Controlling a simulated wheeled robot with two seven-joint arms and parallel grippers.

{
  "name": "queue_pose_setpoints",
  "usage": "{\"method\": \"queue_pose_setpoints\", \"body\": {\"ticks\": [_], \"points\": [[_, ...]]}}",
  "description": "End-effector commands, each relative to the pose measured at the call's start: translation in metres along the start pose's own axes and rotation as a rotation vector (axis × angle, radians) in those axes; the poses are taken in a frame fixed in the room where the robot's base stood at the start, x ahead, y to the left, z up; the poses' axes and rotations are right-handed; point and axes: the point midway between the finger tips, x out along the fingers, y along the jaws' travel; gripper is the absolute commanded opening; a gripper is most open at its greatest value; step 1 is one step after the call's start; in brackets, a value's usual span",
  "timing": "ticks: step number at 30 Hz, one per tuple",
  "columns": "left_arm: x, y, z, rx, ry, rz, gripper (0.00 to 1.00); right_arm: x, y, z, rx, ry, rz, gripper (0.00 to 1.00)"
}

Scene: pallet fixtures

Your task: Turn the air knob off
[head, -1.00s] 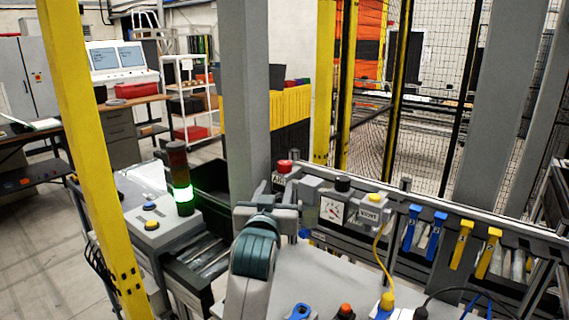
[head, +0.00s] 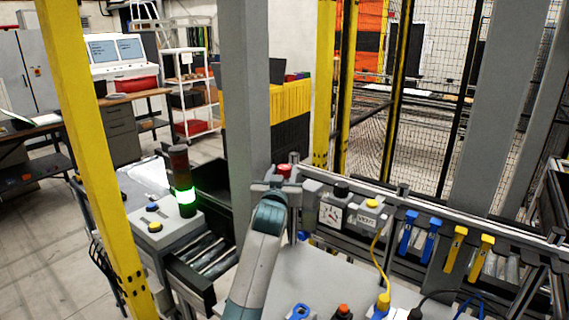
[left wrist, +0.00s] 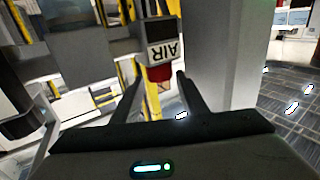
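The red air knob (head: 284,170) stands on top of a grey block on the rail, left of the pressure gauge (head: 332,212). In the left wrist view the red knob (left wrist: 160,73) shows beside a white plate reading AIR (left wrist: 164,53), upside down there. My left gripper (head: 281,186) is right at the knob and hides part of its block. In the left wrist view my left gripper (left wrist: 158,80) is open, and the knob lies between the lines of its two fingertips. I cannot tell whether they touch it. My right gripper is out of view.
A box marked VENT (head: 366,219) with a yellow knob stands right of the gauge. Blue handles (head: 431,238) and yellow handles (head: 456,248) hang along the rail. A grey post (head: 245,100) rises close to my left gripper. A lit green stack light (head: 185,197) stands left.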

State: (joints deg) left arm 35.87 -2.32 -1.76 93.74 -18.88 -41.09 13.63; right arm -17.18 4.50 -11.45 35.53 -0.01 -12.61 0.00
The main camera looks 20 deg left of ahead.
Motion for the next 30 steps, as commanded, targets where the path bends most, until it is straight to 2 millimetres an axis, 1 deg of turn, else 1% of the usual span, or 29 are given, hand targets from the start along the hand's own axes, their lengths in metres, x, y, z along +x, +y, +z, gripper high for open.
{"method": "queue_pose_setpoints", "body": {"ticks": [1,3,9,14,22,23,24,26,27,30], "points": [[0.007,0.000,-0.003,0.002,0.000,0.000,0.40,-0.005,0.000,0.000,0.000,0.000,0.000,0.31],[0.016,0.000,-0.002,0.002,-0.001,-0.001,0.40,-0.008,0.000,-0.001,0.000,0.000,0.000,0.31],[0.032,0.000,-0.002,0.002,0.000,-0.001,0.40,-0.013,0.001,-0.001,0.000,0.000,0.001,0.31],[0.036,0.000,0.000,0.001,0.000,0.000,0.40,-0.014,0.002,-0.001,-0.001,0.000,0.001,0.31],[0.037,0.000,0.000,0.001,0.001,0.000,0.40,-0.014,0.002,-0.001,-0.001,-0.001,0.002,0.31],[0.037,0.000,0.000,0.001,0.001,0.000,0.37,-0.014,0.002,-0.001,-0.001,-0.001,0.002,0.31],[0.037,0.000,0.000,0.001,0.001,0.000,0.28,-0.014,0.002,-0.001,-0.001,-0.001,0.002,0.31],[0.037,0.000,0.000,0.001,0.001,0.000,0.13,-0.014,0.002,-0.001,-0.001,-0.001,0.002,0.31],[0.037,0.000,0.000,0.001,0.001,0.000,0.09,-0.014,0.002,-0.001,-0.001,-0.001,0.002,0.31],[0.037,0.000,0.000,0.001,0.001,0.000,0.09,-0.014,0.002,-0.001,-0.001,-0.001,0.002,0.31]]}}
